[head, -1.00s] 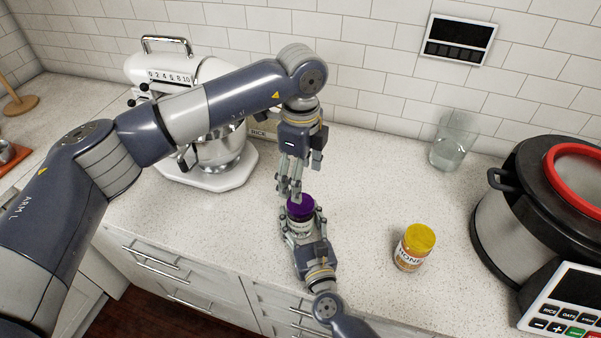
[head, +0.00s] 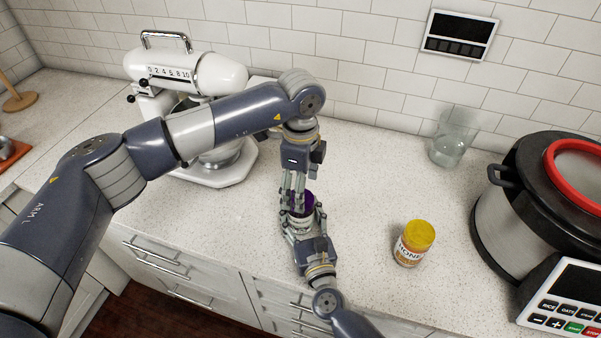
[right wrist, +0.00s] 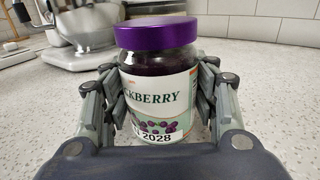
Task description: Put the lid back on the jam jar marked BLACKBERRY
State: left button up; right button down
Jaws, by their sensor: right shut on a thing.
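The jam jar (right wrist: 158,95) stands upright in the right wrist view, its label showing "CKBERRY" and blackberries. A purple lid (right wrist: 157,32) sits on its top and looks level. My right gripper (right wrist: 160,90) is shut around the jar's sides. In the head view the jar (head: 300,224) is partly hidden by the fingers. My left gripper (head: 295,205) points down from above, its fingers overlapping the purple lid in the head view. The left fingers do not show in the right wrist view, so I cannot tell if they touch the lid or how wide they are.
A honey jar (head: 413,244) with a yellow lid stands to the right. A clear glass (head: 452,140) stands behind it and a large cooker (head: 510,215) at the far right. A white stand mixer (head: 212,75) is behind my left arm. Counter between jar and honey is clear.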

pick_arm(q)
jog(key=shift+f, duration=1.5)
